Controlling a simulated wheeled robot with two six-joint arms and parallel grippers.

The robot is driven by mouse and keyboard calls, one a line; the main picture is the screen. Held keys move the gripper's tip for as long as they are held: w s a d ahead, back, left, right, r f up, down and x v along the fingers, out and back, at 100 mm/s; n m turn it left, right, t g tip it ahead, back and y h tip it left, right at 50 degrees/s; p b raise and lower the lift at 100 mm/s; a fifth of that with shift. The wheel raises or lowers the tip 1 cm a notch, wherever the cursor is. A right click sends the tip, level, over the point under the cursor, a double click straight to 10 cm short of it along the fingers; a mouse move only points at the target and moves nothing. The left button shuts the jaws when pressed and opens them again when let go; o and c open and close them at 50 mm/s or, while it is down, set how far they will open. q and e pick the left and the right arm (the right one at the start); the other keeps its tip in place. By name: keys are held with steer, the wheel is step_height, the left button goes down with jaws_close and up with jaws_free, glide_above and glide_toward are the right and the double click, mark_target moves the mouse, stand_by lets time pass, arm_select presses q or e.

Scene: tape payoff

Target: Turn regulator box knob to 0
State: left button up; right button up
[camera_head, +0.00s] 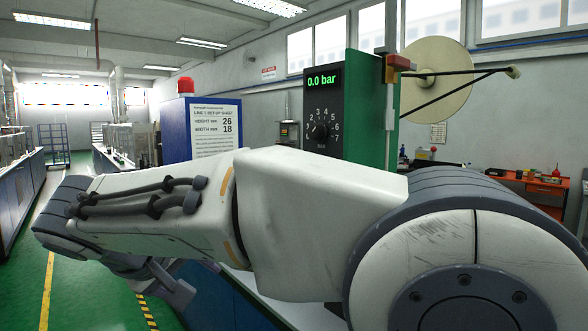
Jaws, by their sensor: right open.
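The regulator box (311,101) is a black panel mounted on a green upright board (383,118). Its green display (321,79) reads 0.0 bar. Below it is a dark round knob (320,132) inside a dial with printed numbers. The knob's exact pointer direction is too small to tell. My right arm crosses the front of the view from right to left, below the box. My right gripper (168,284) shows partly under the arm's far end at lower left, open and well away from the knob. My left gripper is not in view.
A blue cabinet with a set-up sheet (215,130) and red beacon (185,86) stands left of the box. A pale reel (438,82) is on the right of the green board. An orange workbench (535,188) stands at right. Green floor is open at left.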

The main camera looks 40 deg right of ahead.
steer(key=w+d+r+m+h+b, duration=0.3)
steer(key=d+r+m+h, duration=0.35)
steer(key=r, duration=0.45)
steer(key=m+g+h+b, duration=0.2)
steer(key=m+g+h, duration=0.25)
steer(key=m, duration=0.65)
glide_toward(313, 133)
arm_select(q)
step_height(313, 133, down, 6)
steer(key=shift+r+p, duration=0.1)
steer(key=shift+p, duration=0.3)
arm_select(e)
steer(key=shift+t, duration=0.45)
steer(key=d, duration=0.9)
steer(key=shift+w, duration=0.35)
steer(key=shift+a, duration=0.1)
steer(key=shift+n, duration=0.25)
jaws_close()
